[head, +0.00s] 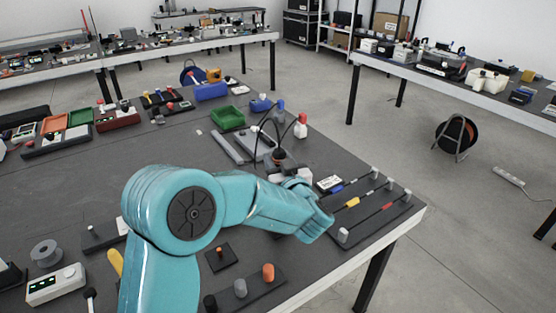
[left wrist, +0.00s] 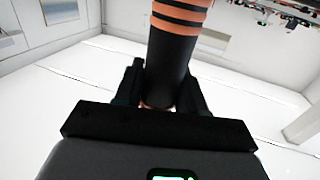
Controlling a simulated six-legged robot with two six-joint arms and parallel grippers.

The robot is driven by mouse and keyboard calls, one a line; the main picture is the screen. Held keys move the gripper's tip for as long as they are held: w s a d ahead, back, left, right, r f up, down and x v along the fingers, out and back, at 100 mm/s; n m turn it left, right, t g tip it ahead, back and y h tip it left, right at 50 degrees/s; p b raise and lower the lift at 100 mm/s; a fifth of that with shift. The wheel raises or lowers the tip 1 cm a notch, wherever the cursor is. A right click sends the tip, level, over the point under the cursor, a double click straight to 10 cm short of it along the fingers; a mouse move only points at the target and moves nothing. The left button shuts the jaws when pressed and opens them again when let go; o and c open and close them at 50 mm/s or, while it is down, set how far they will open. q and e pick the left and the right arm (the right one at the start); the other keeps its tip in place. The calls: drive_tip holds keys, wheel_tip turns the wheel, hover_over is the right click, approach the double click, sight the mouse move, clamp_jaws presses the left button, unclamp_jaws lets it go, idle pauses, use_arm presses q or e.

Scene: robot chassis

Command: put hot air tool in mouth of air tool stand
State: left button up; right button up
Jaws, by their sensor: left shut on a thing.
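In the left wrist view, the hot air tool (left wrist: 176,60) is a black cylinder with orange bands. It stands between the two black fingers of my left gripper (left wrist: 161,92), which are shut on it. In the head view, my teal left arm reaches over the table toward its right part, and its wrist hides most of the gripper. A small dark and orange shape (head: 279,156) with a black cable looping above it shows just behind the wrist; it may be the tool. I cannot make out the air tool stand for certain. My right gripper is not in view.
A rack of cables (head: 372,207) lies at the table's right corner. A block with several knobs (head: 242,291) is at the front edge. Dark tabletop is free left of the green tray.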

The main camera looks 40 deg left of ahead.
use_arm(q)
drive_tip(key=shift+f+b, duration=2.2)
drive_tip(key=shift+f, duration=0.75)
drive_tip(key=o, duration=1.1)
drive_tip(key=shift+c, duration=0.2)
drive_tip(key=v, duration=1.6)
drive_tip(key=shift+d, duration=0.2)
drive_tip(key=shift+s, duration=0.1)
wheel_tip(320, 180, up, 10)
drive_tip(key=p, duration=0.8)
